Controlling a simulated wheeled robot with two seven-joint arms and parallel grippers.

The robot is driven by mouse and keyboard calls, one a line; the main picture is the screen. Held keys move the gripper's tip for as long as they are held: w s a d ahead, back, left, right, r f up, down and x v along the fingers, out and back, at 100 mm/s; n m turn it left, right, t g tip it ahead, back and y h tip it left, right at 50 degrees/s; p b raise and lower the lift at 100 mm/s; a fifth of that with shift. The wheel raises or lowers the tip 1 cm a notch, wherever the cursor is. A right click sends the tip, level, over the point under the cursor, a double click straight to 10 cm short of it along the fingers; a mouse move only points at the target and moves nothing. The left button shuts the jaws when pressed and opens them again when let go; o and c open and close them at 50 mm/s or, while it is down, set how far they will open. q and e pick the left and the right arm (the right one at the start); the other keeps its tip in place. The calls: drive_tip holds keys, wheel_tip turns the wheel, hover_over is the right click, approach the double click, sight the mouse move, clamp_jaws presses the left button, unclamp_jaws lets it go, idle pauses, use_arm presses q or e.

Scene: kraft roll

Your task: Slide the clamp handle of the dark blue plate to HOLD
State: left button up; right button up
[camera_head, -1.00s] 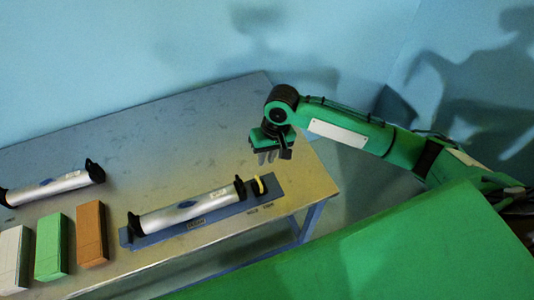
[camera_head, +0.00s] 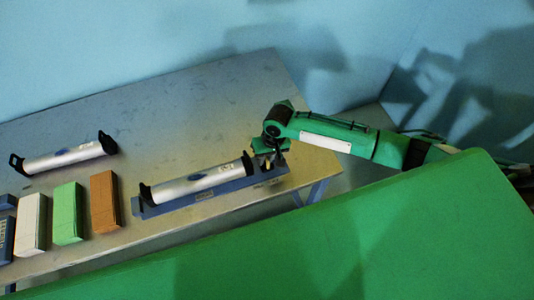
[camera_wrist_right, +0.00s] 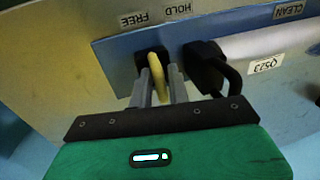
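The dark blue plate (camera_head: 238,185) lies near the table's front edge. It carries a silver roll (camera_head: 200,184) between black end brackets. The yellow clamp handle (camera_wrist_right: 157,80) stands at the plate's right end in the head view, beside the black bracket (camera_wrist_right: 207,68). In the wrist view it is nearer the FREE label (camera_wrist_right: 134,20) than the HOLD label (camera_wrist_right: 177,10). My right gripper (camera_head: 268,163) is lowered over it. Its two fingers (camera_wrist_right: 160,85) straddle the handle, with a small gap on one side. My left gripper is out of view.
A second silver roll (camera_head: 62,159) with black ends lies farther back on the table (camera_head: 190,115). White (camera_head: 31,225), green (camera_head: 67,213) and orange (camera_head: 104,202) blocks stand left of the plate, beside a dark box (camera_head: 6,235). The table behind the plate is clear.

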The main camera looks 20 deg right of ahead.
drive_tip(key=shift+c, duration=0.2)
clamp_jaws()
